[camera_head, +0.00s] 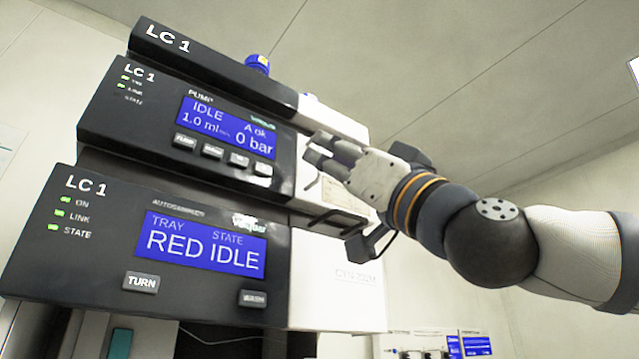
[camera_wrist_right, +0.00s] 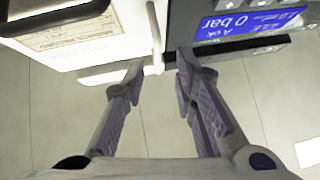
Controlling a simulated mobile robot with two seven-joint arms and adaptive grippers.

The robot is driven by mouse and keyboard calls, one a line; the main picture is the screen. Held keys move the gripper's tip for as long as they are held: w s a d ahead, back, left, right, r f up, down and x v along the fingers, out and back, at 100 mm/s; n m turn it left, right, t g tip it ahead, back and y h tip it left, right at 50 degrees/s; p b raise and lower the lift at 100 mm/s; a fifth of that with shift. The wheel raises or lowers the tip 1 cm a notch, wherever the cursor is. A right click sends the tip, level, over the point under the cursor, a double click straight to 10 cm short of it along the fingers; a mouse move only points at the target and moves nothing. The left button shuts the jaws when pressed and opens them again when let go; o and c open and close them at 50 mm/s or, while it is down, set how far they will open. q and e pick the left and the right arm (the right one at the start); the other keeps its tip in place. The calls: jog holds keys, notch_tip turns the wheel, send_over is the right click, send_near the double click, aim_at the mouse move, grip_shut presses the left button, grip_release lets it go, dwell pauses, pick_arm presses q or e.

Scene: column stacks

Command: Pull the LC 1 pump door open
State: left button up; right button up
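The LC 1 pump module (camera_head: 190,155) is the middle unit of the stack, with a blue display reading IDLE and 0 bar. Its white door (camera_head: 335,190) is at its right and looks closed. It also shows in the right wrist view (camera_wrist_right: 60,52), upside down. My right gripper (camera_head: 322,152) is at the door's left part, near the black panel. In the right wrist view its fingers (camera_wrist_right: 160,70) are apart, with a thin pale upright strip (camera_wrist_right: 155,40) between them. I cannot tell whether they touch it. My left gripper is not in view.
The LC 1 autosampler (camera_head: 150,245), reading RED IDLE, sits below the pump. A blue-capped bottle (camera_head: 257,65) stands on the top unit. More instruments (camera_head: 435,345) are low at the back. The space right of the stack is open apart from my right arm.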

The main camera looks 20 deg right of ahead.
jog(key=shift+x, duration=2)
grip_shut()
jog(key=shift+w, duration=0.1)
